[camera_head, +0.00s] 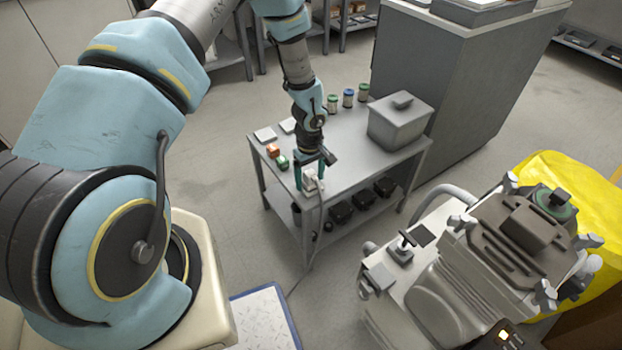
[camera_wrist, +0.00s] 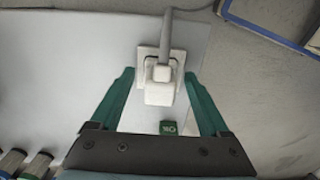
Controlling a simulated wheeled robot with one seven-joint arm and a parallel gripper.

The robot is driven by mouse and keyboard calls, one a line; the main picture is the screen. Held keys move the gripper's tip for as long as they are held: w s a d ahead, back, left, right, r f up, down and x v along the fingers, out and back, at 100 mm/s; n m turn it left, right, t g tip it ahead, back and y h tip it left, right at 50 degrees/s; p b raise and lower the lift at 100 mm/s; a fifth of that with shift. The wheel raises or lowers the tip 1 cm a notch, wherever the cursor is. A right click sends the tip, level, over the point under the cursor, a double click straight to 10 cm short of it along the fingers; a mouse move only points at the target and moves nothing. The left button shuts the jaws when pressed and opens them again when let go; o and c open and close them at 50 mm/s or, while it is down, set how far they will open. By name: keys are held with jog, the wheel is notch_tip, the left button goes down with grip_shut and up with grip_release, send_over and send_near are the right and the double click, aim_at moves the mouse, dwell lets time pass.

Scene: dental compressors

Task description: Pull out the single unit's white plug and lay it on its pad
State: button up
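The white plug (camera_wrist: 160,88) is in the middle of the wrist view, with a grey cord (camera_wrist: 168,35) running from it to the top. It sits over a square white plate (camera_wrist: 143,52) on the grey table top; I cannot tell whether it is seated in it. In the head view my gripper (camera_head: 312,178) is low at the table's front edge, largely hiding the plug. I cannot tell which pad belongs to it.
A compressor machine (camera_head: 450,290) stands at lower right.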

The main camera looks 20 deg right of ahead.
aim_at(310, 173)
grip_shut()
dwell(0.4)
jog(key=shift+r, duration=0.15)
jog(key=shift+r+p, duration=2)
jog(key=shift+r, duration=0.9)
